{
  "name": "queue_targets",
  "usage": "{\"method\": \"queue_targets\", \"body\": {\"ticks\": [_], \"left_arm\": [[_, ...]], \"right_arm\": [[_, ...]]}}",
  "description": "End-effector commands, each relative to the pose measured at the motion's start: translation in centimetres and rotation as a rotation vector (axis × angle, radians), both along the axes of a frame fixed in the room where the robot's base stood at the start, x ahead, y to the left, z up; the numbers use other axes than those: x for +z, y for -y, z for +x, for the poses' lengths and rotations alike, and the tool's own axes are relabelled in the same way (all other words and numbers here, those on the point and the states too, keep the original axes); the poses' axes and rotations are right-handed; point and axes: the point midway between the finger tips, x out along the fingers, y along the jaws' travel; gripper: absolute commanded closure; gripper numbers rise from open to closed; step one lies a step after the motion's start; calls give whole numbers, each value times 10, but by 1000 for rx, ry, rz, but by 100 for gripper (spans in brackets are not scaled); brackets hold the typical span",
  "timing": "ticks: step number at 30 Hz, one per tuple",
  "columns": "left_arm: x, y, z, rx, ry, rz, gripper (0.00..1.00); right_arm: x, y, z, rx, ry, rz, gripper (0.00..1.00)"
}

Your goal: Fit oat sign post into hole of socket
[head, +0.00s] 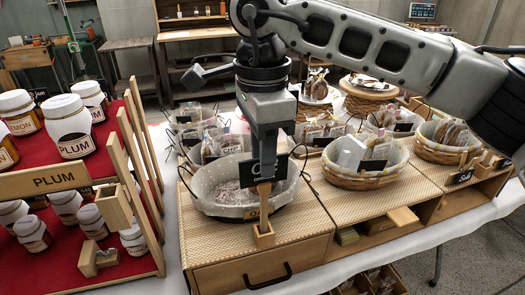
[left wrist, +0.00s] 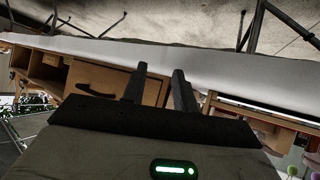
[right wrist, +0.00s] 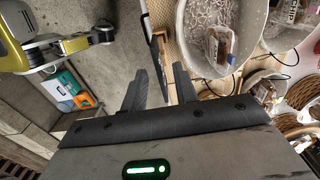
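The oat sign is a black board (head: 245,172) on a wooden post (head: 264,198), standing in front of a pale round basket. Its lettering is mostly hidden by my gripper. The post's lower end meets the top of the wooden socket (head: 264,238) and appears to be in its hole; the depth cannot be told. My right gripper (head: 266,150) points down at the board. In the right wrist view its fingers (right wrist: 160,82) stand apart, with the thin board (right wrist: 158,62) edge-on between them. My left gripper (left wrist: 158,80) is open and empty, outside the head view.
The socket stands at the front edge of a woven-top counter (head: 310,222) above a drawer (head: 262,272). The pale basket (head: 222,188) is close behind. Other baskets (head: 365,178) stand right. A red stepped rack with plum jars (head: 72,132) stands left.

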Motion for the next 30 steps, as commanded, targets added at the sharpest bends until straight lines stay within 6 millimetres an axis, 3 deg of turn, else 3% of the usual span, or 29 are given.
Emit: {"method": "queue_targets", "body": {"ticks": [1, 6, 15, 21, 30], "left_arm": [[-3, -1, -1, 1, -4, 5, 71], [-2, -2, -1, 0, -4, 5, 71], [2, -4, -2, -2, -9, 17, 71], [5, -6, -3, -6, -13, 29, 71], [4, -6, -3, -6, -14, 33, 71]], "right_arm": [[17, -1, 1, -1, 10, 6, 71], [62, -1, 1, -2, 9, 5, 71], [132, -1, 0, -2, 7, 4, 71], [156, -1, 0, 0, 5, 3, 71], [159, -1, 0, 1, 4, 3, 71]]}}
